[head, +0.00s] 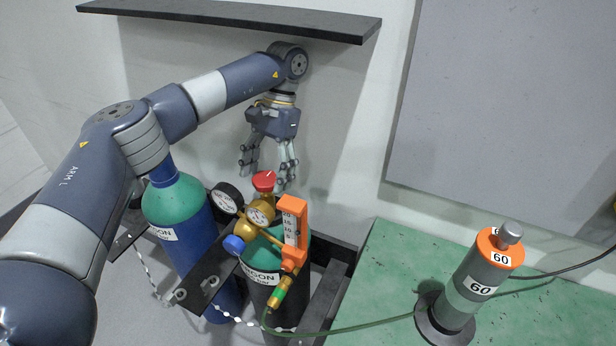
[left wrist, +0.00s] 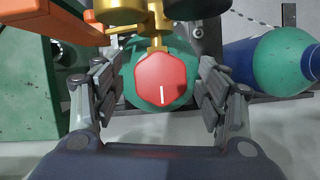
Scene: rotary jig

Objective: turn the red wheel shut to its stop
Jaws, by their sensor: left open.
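The red wheel (head: 264,181) sits on top of the brass regulator (head: 262,214) of the dark argon cylinder (head: 262,268). In the left wrist view the red wheel (left wrist: 161,81) is a rounded hexagon with a white line pointing toward the gripper's palm. My left gripper (head: 268,170) is open and points down, above and behind the wheel in the head view. In the left wrist view its fingers (left wrist: 160,92) stand on either side of the wheel, with gaps on both sides. My right gripper is in neither view.
A blue knob (head: 234,244), round gauges (head: 227,197) and an orange flowmeter (head: 293,228) crowd the regulator. A blue cylinder (head: 190,240) with a green top stands to the left. A dark shelf (head: 240,17) hangs above my arm. A green table (head: 390,270) bears a grey cylinder (head: 468,287).

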